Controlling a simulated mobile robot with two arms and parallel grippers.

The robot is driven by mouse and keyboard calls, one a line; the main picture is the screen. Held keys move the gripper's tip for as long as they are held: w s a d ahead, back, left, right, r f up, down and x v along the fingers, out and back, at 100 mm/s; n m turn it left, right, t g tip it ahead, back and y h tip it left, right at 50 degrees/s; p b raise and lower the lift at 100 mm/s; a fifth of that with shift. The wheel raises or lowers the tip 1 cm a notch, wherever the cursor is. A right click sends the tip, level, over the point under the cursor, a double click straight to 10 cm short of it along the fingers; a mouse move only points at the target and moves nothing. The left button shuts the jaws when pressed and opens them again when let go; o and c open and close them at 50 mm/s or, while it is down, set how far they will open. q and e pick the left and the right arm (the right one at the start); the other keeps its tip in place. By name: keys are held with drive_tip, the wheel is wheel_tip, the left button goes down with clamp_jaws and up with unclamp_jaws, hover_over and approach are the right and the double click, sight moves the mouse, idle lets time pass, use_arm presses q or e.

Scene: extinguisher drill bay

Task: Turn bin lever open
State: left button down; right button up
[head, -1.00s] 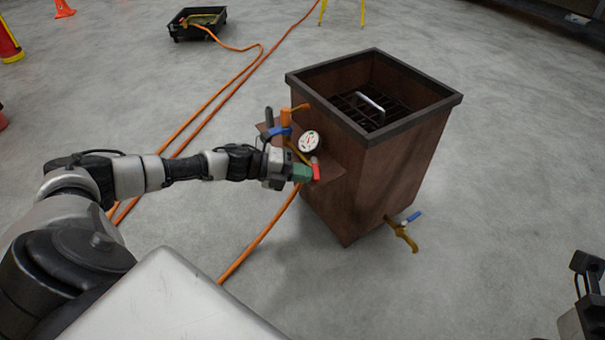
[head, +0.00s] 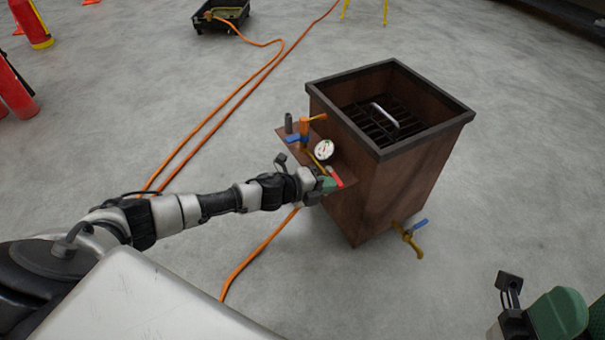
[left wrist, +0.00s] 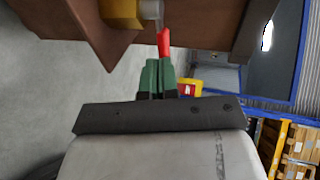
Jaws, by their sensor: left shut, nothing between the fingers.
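A brown rusty bin (head: 375,195) with a dark rim stands on the floor right of centre in the head view. A small red lever (head: 335,176) sits on the plate at its left side, just below a white gauge (head: 323,150). My left gripper (head: 330,185) has green fingers, is shut and empty, and is right at the lever. In the left wrist view, the fingers (left wrist: 156,73) are together just below the red lever (left wrist: 163,42); contact is unclear. My right gripper (head: 556,314) is partly in view at the lower right; its jaws cannot be made out.
A blue-handled tap (head: 411,236) sticks out low on the bin. A grate with a handle (head: 385,115) is inside it. Orange hoses (head: 235,95) run across the floor to a black tray (head: 221,17). Red extinguishers (head: 30,22) stand at the left.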

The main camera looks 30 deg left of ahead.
use_arm(q)
drive_tip(key=shift+w+d, duration=0.1)
drive_tip(key=shift+d, duration=0.2)
idle(0.4)
